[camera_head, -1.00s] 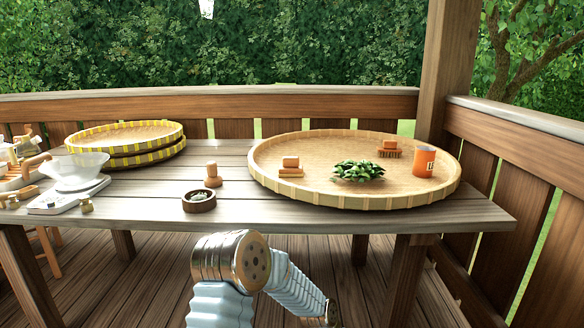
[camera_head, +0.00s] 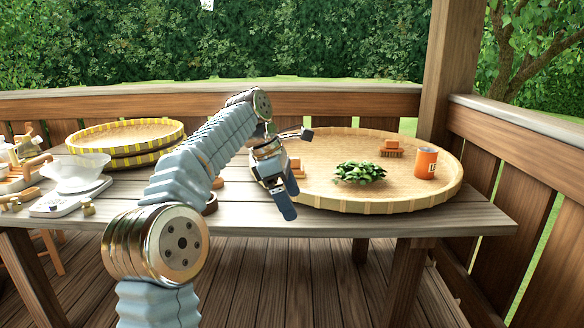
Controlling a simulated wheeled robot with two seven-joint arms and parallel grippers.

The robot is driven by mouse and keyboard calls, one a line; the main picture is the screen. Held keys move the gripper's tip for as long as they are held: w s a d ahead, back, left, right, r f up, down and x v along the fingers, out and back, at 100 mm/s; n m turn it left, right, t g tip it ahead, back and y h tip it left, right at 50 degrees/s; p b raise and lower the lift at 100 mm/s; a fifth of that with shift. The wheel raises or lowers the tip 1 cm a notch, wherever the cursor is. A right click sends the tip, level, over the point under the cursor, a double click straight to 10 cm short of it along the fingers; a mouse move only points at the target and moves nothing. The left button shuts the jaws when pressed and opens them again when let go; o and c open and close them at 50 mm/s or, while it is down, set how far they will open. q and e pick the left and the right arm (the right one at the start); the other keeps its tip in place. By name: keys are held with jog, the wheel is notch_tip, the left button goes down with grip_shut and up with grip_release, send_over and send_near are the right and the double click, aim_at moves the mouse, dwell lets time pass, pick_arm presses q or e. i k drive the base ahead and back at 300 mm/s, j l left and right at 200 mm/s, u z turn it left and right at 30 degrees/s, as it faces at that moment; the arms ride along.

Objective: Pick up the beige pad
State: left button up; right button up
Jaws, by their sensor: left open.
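A small block-topped tan pad (camera_head: 297,168) lies at the left of the large round woven tray (camera_head: 392,206); it may be the beige pad, and it is mostly hidden behind my left gripper. A brown brush-like pad (camera_head: 391,148) lies at the tray's back right. My left gripper (camera_head: 290,201) is open and empty, pointing down at the tray's front left rim, in front of the tan pad. Contact with the rim cannot be told. My right gripper is not in view.
Green leaves (camera_head: 361,172) and an orange canister (camera_head: 425,163) are on the tray. My left arm hides most of a small dark bowl (camera_head: 211,204). Yellow-rimmed trays (camera_head: 122,158) and a white bowl on a scale (camera_head: 77,172) stand at left. The table's front right is clear.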

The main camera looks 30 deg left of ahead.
aim_at(298, 170)
jog(key=i+j, duration=1.15)
jog(key=j, duration=0.1)
